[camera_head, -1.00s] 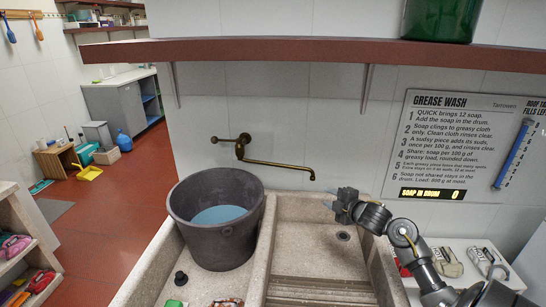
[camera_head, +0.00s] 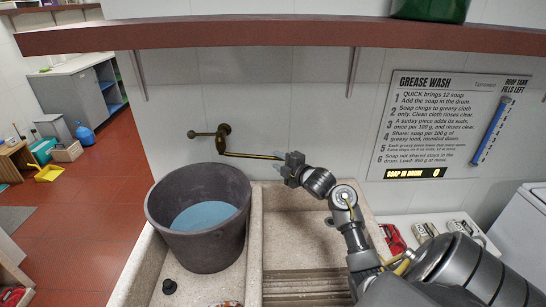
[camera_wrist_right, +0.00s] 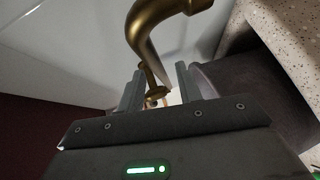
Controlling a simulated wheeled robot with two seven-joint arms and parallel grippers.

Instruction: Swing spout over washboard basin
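The brass spout (camera_head: 250,155) runs to the right from its wall tap (camera_head: 222,138), in front of the tiled wall. Its outer end lies close to my right gripper (camera_head: 279,167). In the right wrist view the curved spout end (camera_wrist_right: 153,38) looms large above and between the two spread fingers (camera_wrist_right: 160,88). The fingers are apart; I cannot tell whether either touches the pipe. The washboard basin (camera_head: 290,229) lies below and to the right of the spout, with its ridged board at the front. My left gripper is not in view.
A dark bucket (camera_head: 200,248) with blue water stands left of the basin, below the spout. A red-brown shelf (camera_head: 250,36) crosses above. A sign (camera_head: 430,125) hangs on the wall at right. Small items, including a red one (camera_head: 392,238), lie right of the basin.

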